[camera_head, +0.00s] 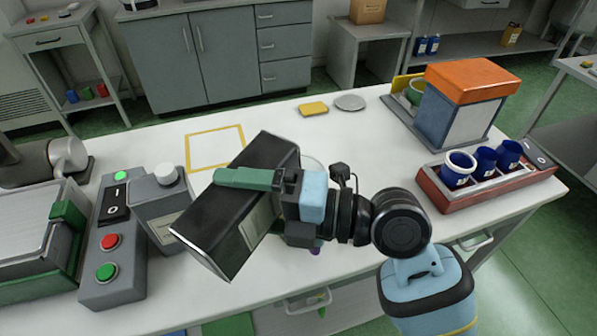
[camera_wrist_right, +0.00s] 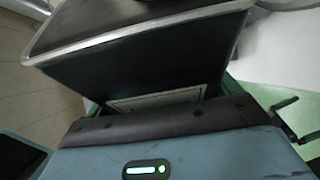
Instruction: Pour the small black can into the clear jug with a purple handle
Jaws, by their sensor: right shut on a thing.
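The black can (camera_head: 212,232) is a box-shaped can with a pale label, held tilted over the table, one end low toward the front left. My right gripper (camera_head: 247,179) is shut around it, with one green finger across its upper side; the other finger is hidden. In the right wrist view the black can (camera_wrist_right: 140,65) fills the upper middle, with a metallic rim. The clear jug (camera_head: 316,163) is mostly hidden behind the can and gripper; a bit of pale rim shows, and a purple bit shows below the gripper. Whether can and jug touch cannot be told. My left gripper is not in view.
A grey capped can (camera_head: 160,208) and a control box (camera_head: 113,240) with buttons stand at left. A red tray (camera_head: 437,198) with blue cups is at right, near an orange-topped box (camera_head: 462,105). A yellow-framed square (camera_head: 214,147) and a yellow sponge (camera_head: 313,108) lie behind.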

